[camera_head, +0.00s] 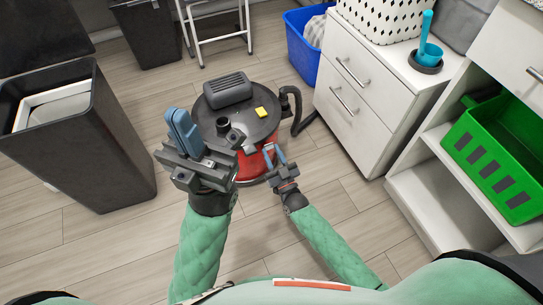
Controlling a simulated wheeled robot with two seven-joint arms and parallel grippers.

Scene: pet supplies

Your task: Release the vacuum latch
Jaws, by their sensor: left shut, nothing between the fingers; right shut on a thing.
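The vacuum (262,128) is a round canister with a black lid, a dark top handle and a red body, standing on the floor ahead of me. My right gripper (274,152) is at the front right side of its red body, shut on what appears to be the latch below the lid rim. The fingers mostly hide the latch. My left gripper (182,128) is shut and empty, raised in front of the left side of the vacuum, with its blue fingers pointing up. It hides part of the vacuum's left side.
A tall dark bin (90,150) stands at the left. A white drawer cabinet (350,100) stands at the right, near the black hose (296,105). A green crate (500,155) sits on a shelf at far right. A blue bin (302,52) is behind.

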